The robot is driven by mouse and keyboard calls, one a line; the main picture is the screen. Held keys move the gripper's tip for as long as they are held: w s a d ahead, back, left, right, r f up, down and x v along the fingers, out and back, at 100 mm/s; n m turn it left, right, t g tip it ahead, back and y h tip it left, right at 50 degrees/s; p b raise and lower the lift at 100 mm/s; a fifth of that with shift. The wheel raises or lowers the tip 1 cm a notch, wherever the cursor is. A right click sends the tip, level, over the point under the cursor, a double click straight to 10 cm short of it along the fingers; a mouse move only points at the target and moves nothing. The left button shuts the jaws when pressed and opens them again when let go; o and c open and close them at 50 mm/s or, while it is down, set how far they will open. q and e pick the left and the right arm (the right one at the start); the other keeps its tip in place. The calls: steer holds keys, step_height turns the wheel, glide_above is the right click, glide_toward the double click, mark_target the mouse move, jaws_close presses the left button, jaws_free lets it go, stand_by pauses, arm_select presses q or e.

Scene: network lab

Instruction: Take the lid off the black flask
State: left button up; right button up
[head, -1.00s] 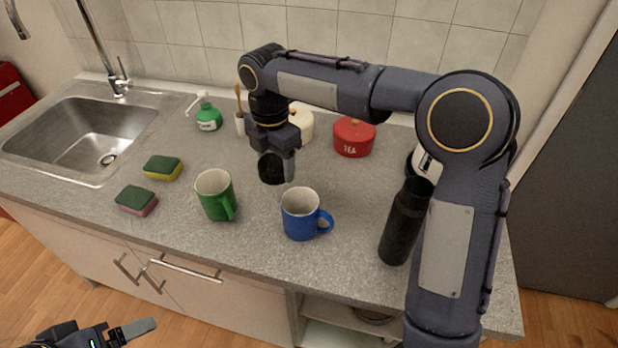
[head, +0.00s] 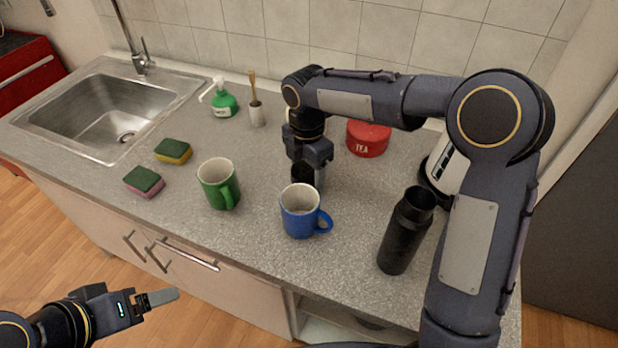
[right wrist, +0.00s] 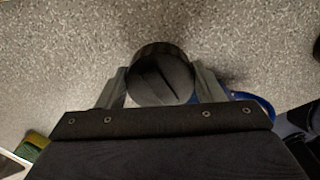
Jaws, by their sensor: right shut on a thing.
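The black flask (head: 405,235) stands upright on the counter at the right in the head view, its top open with a dark mouth showing. My right gripper (head: 308,176) is shut on the round black lid (head: 301,178), apart from the flask and behind the blue mug. The lid (right wrist: 161,75) also shows between both fingers in the right wrist view; I cannot tell whether it touches the counter. My left gripper (head: 160,298) is at the lower left, in front of the counter, away from the flask; its jaw opening is unclear.
A blue mug (head: 299,214) and a green mug (head: 217,186) stand near the lid. A red tea tin (head: 368,140) is behind, a white appliance (head: 447,165) behind the flask. Two sponges, a green soap bottle (head: 224,104) and the sink are left. Counter between blue mug and flask is clear.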

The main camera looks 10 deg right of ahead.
mark_target(307, 180)
steer(key=shift+f, duration=1.85)
steer(key=shift+f, duration=0.2)
steer(key=o, duration=1.1)
steer(key=shift+r, duration=0.1)
step_height(307, 180, up, 12)
steer(key=shift+r, duration=0.15)
steer(key=shift+s+a, duration=0.1)
